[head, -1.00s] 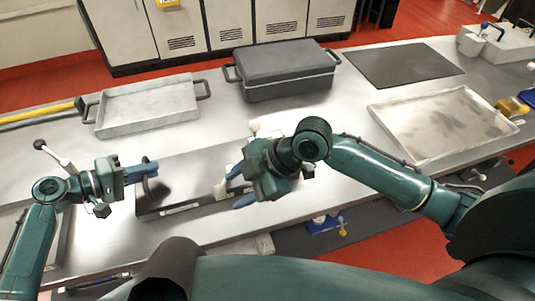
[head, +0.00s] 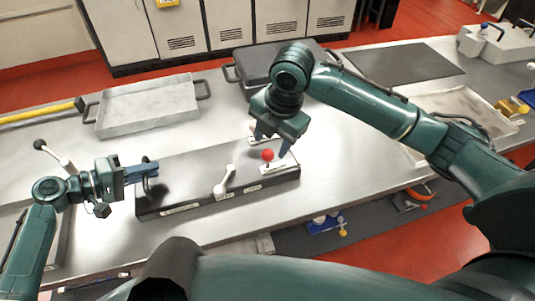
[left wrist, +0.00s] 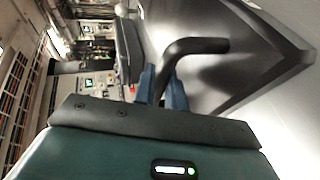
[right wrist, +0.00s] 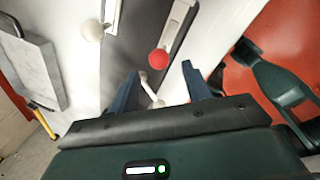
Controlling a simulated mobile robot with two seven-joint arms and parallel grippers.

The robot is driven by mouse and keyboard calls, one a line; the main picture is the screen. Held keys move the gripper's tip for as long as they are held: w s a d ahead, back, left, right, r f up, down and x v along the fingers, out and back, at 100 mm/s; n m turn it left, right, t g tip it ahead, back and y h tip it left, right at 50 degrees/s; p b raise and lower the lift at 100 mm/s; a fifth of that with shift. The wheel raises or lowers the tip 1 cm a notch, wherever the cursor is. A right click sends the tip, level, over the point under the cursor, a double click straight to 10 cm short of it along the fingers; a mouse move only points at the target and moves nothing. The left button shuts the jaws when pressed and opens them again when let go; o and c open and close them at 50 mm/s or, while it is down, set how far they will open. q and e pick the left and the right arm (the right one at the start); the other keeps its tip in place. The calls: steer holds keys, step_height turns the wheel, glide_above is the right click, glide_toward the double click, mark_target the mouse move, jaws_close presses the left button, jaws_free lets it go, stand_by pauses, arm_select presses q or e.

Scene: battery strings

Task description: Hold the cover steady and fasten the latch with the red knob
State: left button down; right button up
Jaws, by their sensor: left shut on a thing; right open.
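The dark grey cover (head: 190,170) lies on the steel bench. My left gripper (head: 150,170) is shut on the black handle at the cover's left end; the handle (left wrist: 195,46) also shows in the left wrist view. The latch with the red knob (head: 267,155) is at the cover's right end on a pale plate. My right gripper (head: 272,143) is open and empty above that end, by the red knob. In the right wrist view the red knob (right wrist: 159,59) appears just beyond and between the open fingertips, apart from them.
A white-knobbed latch (head: 225,183) is on the cover's front middle, and another white knob (right wrist: 92,30) is on the far side. A metal tray (head: 148,108) and a dark lidded case (head: 255,72) stand behind. Bare bench lies between them and the cover.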

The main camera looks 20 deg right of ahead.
mark_target(269, 152)
steer(key=f, duration=0.4)
steer(key=w+f, duration=0.1)
steer(key=f, duration=0.1)
steer(key=shift+a+f, duration=0.2)
steer(key=shift+a, duration=0.2)
jaws_close()
steer(key=shift+d, duration=0.1)
